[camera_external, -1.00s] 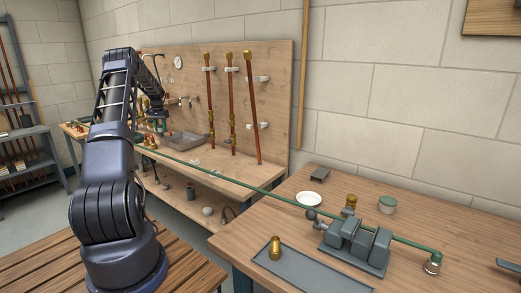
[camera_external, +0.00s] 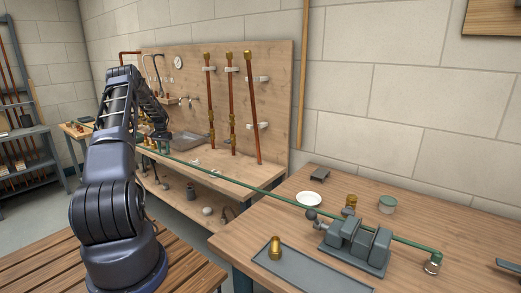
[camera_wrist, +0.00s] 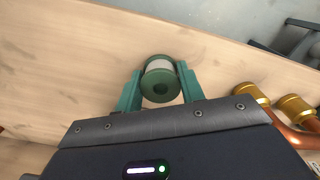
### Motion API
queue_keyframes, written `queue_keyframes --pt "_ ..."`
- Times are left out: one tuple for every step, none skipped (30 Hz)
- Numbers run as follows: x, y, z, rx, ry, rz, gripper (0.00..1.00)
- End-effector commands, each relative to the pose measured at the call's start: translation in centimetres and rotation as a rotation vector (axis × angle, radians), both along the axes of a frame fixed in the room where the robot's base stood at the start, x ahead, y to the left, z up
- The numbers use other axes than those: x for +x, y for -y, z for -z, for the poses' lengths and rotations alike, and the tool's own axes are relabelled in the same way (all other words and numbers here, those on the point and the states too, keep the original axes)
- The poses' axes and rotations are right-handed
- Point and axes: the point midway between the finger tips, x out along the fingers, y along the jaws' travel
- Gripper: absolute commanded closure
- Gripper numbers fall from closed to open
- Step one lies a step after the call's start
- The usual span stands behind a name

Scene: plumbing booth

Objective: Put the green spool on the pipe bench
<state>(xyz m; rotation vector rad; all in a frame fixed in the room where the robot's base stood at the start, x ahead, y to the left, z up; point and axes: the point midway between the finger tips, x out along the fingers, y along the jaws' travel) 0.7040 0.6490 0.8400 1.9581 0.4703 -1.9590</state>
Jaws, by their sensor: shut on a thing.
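The green spool (camera_wrist: 160,82) has a pale wound middle and shows end-on in the wrist view. My gripper (camera_wrist: 161,88) is shut on it, with one teal finger on each side. In the wrist view, a pale wooden surface (camera_wrist: 70,60) lies beneath the spool; whether they touch I cannot tell. In the outside view, my gripper (camera_external: 163,146) is low over the far left end of the pipe bench (camera_external: 225,172), the wooden bench with the upright back board. The spool is too small there to make out clearly.
Copper pipes (camera_external: 232,110) stand upright against the back board. A grey tray (camera_external: 190,143) lies near my gripper. Brass-ended copper fittings (camera_wrist: 255,93) are close on the right in the wrist view. A long green pipe (camera_external: 240,181) runs to the vise (camera_external: 357,245).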

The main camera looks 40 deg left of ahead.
Motion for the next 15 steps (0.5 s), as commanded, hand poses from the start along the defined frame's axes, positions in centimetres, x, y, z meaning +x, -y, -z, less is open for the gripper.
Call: queue_keyframes --pt "0.01 -0.02 0.19 0.000 0.001 0.000 0.83" --pt "0.01 -0.02 0.20 0.000 0.001 0.000 0.83" --pt "0.02 -0.03 0.17 0.001 0.000 0.000 0.83" --pt "0.02 -0.03 0.15 0.001 0.000 0.000 0.83" --pt "0.02 -0.03 0.15 0.001 0.000 0.000 0.83" --pt "0.01 -0.03 0.15 0.001 0.000 0.000 0.83" --pt "0.01 -0.03 0.15 0.001 0.000 0.000 0.83" --pt "0.01 -0.03 0.17 0.001 0.000 0.000 0.83" --pt "0.01 -0.03 0.25 0.001 0.000 0.000 0.83" --pt "0.00 -0.02 0.33 0.001 0.000 0.000 0.83" --pt "0.00 -0.02 0.40 0.001 0.000 0.000 0.83" --pt "0.00 -0.03 0.45 0.001 0.000 0.000 0.60" --pt "0.00 -0.04 0.42 0.001 0.000 0.000 0.54" --pt "0.00 -0.03 0.41 0.001 0.000 0.000 0.48" --pt "0.00 -0.03 0.42 0.001 0.000 0.000 0.40"
